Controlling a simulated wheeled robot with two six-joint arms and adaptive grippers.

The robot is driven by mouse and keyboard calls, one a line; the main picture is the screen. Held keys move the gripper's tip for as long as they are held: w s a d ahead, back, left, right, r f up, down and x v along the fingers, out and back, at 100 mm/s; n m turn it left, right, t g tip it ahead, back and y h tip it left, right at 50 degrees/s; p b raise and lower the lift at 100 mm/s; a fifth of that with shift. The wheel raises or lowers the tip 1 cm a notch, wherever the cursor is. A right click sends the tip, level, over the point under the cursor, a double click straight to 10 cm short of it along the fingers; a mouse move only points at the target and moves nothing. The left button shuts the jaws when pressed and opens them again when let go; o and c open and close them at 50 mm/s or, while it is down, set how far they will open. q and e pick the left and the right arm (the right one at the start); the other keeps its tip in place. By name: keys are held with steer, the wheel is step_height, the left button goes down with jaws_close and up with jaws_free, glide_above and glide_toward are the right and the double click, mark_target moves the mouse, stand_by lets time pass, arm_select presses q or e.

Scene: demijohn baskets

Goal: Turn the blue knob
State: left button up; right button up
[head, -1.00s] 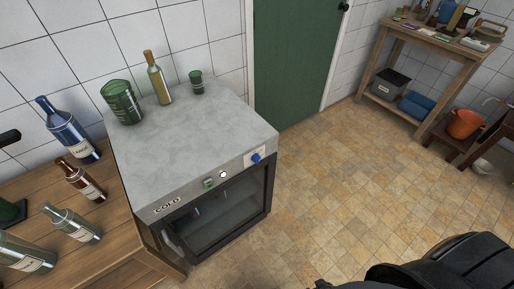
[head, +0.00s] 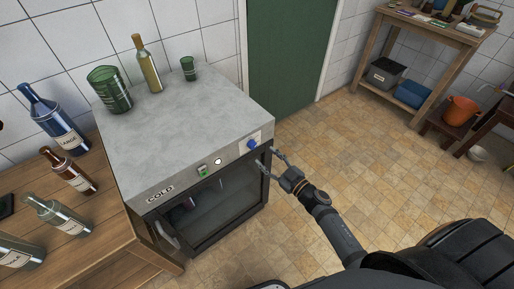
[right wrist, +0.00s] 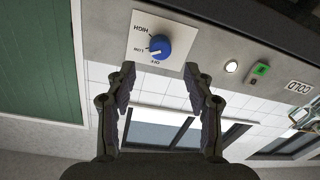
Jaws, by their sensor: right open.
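The blue knob (head: 252,144) sits on a white label plate at the right end of the grey front panel of a small glass-door cooler (head: 190,130). In the right wrist view the knob (right wrist: 159,47) shows with marks around it, among them "HIGH" and "LOW". My right gripper (head: 268,160) is open and empty, in front of the cooler's right front edge, just below and right of the knob. In the right wrist view its fingers (right wrist: 160,85) are apart, with the knob beyond the tips and roughly between them. They do not appear to touch it. My left gripper is not in view.
A green switch (head: 203,171) and a round white light (head: 218,161) sit left of the knob. More bottles stand on the wooden table (head: 95,215).

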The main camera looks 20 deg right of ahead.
mark_target(254, 147)
steer(key=x, duration=0.6)
steer(key=shift+w+a, duration=0.1)
steer(key=shift+w, duration=0.05)
jaws_close()
